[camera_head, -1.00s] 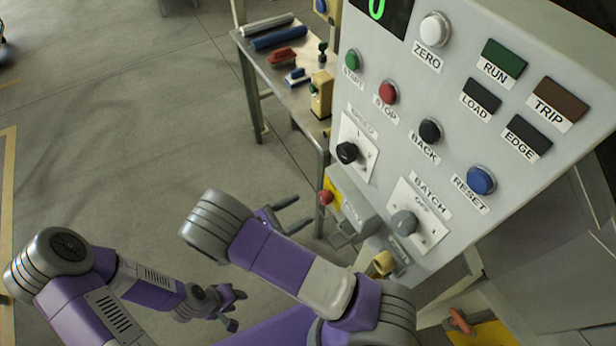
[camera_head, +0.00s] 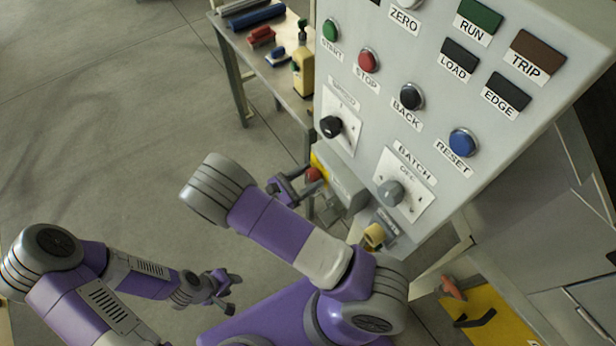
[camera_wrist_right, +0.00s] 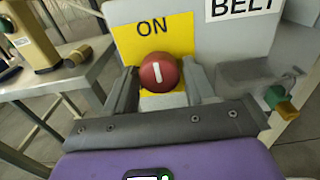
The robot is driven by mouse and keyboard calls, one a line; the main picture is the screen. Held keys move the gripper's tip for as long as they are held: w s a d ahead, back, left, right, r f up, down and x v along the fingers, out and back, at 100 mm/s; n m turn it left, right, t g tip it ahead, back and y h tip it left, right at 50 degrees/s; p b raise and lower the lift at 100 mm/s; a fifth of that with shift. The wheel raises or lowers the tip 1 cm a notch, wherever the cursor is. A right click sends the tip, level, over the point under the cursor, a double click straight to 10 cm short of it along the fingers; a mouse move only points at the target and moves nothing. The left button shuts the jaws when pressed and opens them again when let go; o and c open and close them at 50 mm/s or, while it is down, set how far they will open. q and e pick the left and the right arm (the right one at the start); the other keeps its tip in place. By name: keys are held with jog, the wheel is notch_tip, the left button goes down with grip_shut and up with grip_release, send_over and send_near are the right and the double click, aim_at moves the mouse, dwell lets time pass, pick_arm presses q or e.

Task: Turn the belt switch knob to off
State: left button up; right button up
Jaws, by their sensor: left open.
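The belt switch is a round red knob with a white bar in the right wrist view (camera_wrist_right: 158,72), on a yellow plate (camera_wrist_right: 180,34) marked ON. The bar stands nearly upright, towards ON. The knob also shows small in the head view (camera_head: 313,174), low on the panel's left side. My right gripper (camera_wrist_right: 160,82) has one finger on each side of the knob, very close to its edges. I cannot tell whether the fingers touch it. My left gripper (camera_head: 228,290) is open and empty, low over the floor, away from the panel.
The grey control panel (camera_head: 440,110) carries several buttons plus a black speed knob (camera_head: 331,126) and a grey batch knob (camera_head: 390,193). A workbench (camera_head: 232,60) with tools stands behind. Floor at left is clear.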

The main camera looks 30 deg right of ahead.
jog(key=c, duration=0.7)
jog(key=n+p, duration=0.3)
jog(key=shift+r, duration=0.1)
jog(key=n+p, duration=0.2)
jog(key=n, duration=0.2)
jog(key=shift+s, duration=0.1)
jog(key=n+p, duration=0.2)
jog(key=n, duration=0.3)
jog(key=shift+n, duration=0.3)
jog(key=n+p, duration=0.1)
jog(key=n, duration=0.4)
jog(key=shift+s, duration=0.1)
jog(key=shift+n, duration=0.4)
